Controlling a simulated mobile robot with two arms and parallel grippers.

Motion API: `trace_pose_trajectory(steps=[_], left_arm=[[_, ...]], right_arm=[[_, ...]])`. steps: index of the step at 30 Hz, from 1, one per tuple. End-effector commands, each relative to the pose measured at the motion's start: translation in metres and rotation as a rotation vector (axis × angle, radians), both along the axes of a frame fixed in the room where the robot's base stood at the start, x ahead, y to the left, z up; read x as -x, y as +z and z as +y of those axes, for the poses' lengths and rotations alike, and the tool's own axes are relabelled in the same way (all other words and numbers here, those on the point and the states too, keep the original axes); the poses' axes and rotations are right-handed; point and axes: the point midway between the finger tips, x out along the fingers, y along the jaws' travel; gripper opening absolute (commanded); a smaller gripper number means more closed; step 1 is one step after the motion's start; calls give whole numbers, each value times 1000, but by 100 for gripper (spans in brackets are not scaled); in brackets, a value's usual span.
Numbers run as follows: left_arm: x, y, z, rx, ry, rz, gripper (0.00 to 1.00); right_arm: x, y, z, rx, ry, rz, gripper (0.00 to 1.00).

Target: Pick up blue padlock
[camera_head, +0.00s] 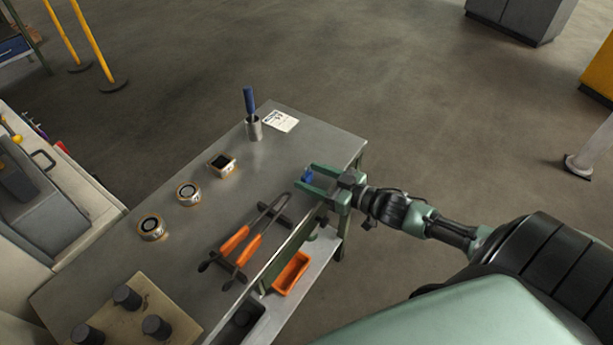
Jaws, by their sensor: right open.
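The blue padlock (308,175) is a small blue shape on the grey table (205,207), near its right edge. My right gripper (306,184) reaches in from the right with its green fingers open. The padlock lies between or just beside the fingertips, close to the far finger; whether it touches them I cannot tell. The near finger and the gripper body hide part of the table edge. My left gripper is not in view.
Orange-handled tongs (238,243) lie on a dark rack left of the gripper. A metal cup with a blue tool (254,128) and a paper card (280,121) stand at the far end. Several round parts line the left side. An orange bin (291,273) sits on the lower shelf.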

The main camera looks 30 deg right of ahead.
Motion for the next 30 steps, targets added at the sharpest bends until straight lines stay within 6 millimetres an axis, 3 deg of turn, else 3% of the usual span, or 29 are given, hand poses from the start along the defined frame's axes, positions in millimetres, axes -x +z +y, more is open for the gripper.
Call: trace_pose_trajectory(steps=[7,17,23,30], left_arm=[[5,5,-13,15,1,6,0],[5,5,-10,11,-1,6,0],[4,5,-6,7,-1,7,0],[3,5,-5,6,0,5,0]], right_arm=[[-33,-3,17,-2,-1,-2,58],[-38,-5,20,0,0,0,58],[-38,-5,20,-1,1,-1,3],[-38,-5,20,-1,1,-1,0]])
